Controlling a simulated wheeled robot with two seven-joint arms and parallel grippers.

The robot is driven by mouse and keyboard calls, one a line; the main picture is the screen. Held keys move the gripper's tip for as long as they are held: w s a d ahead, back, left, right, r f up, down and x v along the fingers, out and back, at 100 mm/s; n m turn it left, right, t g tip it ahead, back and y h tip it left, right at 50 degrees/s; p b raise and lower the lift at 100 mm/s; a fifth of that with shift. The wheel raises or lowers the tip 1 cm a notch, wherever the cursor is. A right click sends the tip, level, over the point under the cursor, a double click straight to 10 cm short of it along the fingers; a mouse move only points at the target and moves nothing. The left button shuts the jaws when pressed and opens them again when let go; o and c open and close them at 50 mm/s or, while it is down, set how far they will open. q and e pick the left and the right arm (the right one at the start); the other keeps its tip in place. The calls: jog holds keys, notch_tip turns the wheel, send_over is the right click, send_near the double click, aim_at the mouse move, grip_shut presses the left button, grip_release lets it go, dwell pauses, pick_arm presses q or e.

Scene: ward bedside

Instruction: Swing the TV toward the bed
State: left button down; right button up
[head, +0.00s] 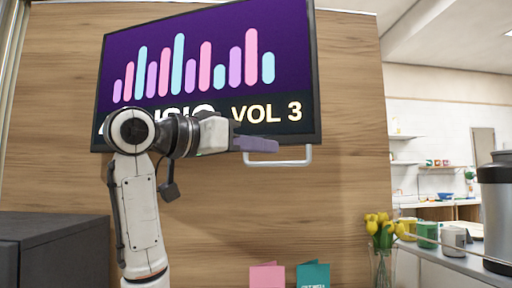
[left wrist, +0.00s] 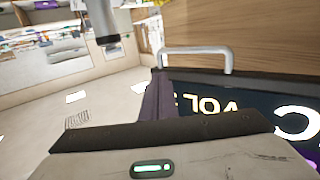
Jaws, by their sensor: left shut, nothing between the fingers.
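In the left wrist view the fingers (left wrist: 158,88) point toward the left end of the handle (left wrist: 197,50), with the screen (left wrist: 265,115) at right. I cannot tell whether they touch. The bed and my right gripper are not in view.
Two cards, pink (head: 267,275) and teal (head: 313,274), stand below the TV. Yellow flowers in a glass vase (head: 381,265), mugs (head: 427,235) and a large steel urn (head: 496,205) are at right. A dark cabinet (head: 55,250) stands at lower left.

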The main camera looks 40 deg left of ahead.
aim_at(307, 151)
pick_arm(q)
jog(key=w, duration=0.6)
jog(key=w+d, duration=0.1)
jog(key=w, duration=0.2)
jog(key=shift+f, duration=0.1)
jog(key=shift+w, duration=0.3)
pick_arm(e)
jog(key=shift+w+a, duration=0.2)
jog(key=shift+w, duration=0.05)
pick_arm(q)
jog(key=shift+w, duration=0.1)
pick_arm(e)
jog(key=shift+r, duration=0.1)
